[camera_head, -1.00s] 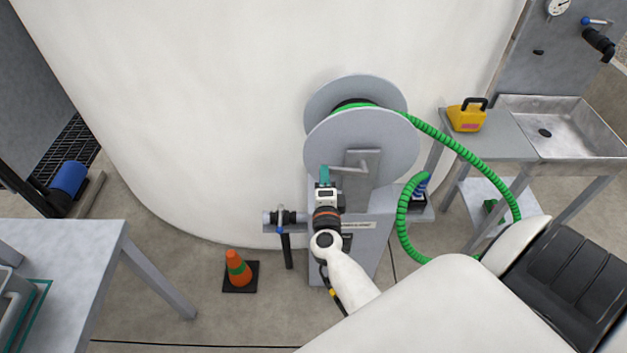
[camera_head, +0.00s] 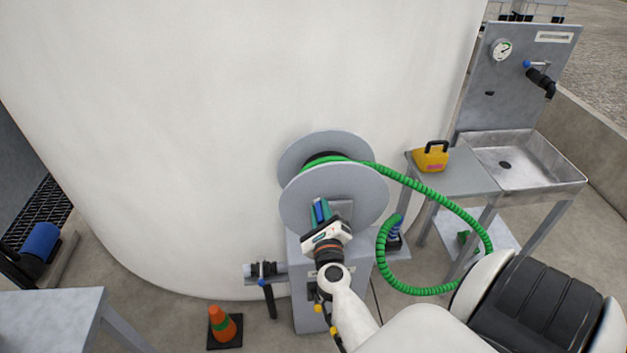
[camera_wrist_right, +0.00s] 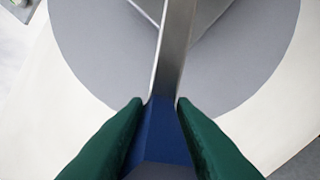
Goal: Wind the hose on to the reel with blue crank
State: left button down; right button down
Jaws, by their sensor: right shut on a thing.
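The grey reel (camera_head: 345,197) stands on a grey pedestal (camera_head: 322,308) in front of the big white tank. Some green hose is wound on its drum. The rest of the green hose (camera_head: 455,208) runs off to the right, loops down and comes back up beside the pedestal. My right gripper (camera_head: 320,210) is at the front face of the reel. In the right wrist view, its green fingers (camera_wrist_right: 160,125) are shut on the blue crank handle (camera_wrist_right: 160,135). A grey crank arm (camera_wrist_right: 174,50) runs from the handle towards the reel's disc. My left gripper is out of view.
A yellow container (camera_head: 431,157) stands on the side table (camera_head: 465,178) next to a metal sink (camera_head: 545,165). An orange cone (camera_head: 222,324) stands on the floor left of the pedestal. A pipe with a black valve (camera_head: 264,270) juts from the pedestal's left side.

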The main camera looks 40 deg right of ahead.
jog(key=shift+s+d+r, duration=0.2)
jog(key=shift+d+r, duration=0.25)
jog(key=shift+d, duration=0.05)
jog(key=shift+s+d, duration=0.15)
jog(key=c, duration=1.4)
grip_release()
jog(key=shift+o, duration=1)
jog(key=shift+d+f, duration=0.1)
jog(key=shift+a, duration=0.2)
